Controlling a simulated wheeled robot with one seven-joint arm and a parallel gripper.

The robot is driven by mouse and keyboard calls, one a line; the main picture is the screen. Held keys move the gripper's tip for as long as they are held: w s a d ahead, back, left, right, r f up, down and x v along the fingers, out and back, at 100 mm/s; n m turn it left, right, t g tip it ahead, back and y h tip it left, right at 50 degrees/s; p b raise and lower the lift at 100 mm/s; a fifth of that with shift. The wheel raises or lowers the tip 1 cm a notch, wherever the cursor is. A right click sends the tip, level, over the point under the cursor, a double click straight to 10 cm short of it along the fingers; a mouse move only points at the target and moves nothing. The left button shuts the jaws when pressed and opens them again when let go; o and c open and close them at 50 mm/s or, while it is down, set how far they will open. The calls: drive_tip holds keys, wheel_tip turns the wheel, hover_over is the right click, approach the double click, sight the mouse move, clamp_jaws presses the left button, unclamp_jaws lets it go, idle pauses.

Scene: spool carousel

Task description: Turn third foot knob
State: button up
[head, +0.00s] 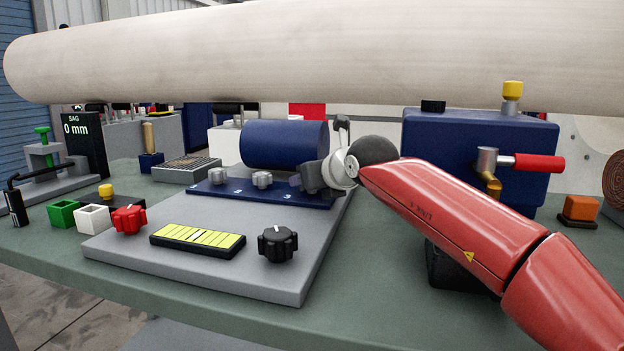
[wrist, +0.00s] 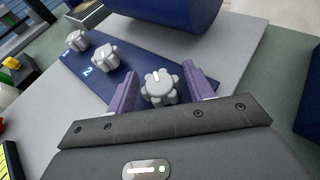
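The third foot knob (wrist: 158,89) is a grey lobed knob with a white mark pointing toward the top of the wrist view. It sits on a blue strip (head: 240,193), in a row with knob 1 (head: 218,176) and knob 2 (head: 262,180). My gripper (wrist: 162,84) is open, with one purple finger to each side of the third knob. Narrow gaps seem to show between the fingers and the knob; contact is hard to judge. In the head view my gripper (head: 309,180) covers the third knob, and the printed 3 shows in front of it.
A blue cylinder (head: 284,144) lies right behind the knob row. On the grey plate (head: 195,266) in front are a red knob (head: 129,219), a yellow level gauge (head: 198,238) and a black knob (head: 278,243). A large pale roll (head: 300,50) spans overhead. A blue box (head: 450,145) stands to the right.

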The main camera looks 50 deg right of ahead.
drive_tip(key=shift+s, duration=0.1)
drive_tip(key=v, duration=0.7)
drive_tip(key=shift+s+a+r, duration=0.15)
drive_tip(key=shift+s+r, duration=0.05)
drive_tip(key=shift+s, duration=0.05)
drive_tip(key=shift+s, duration=0.1)
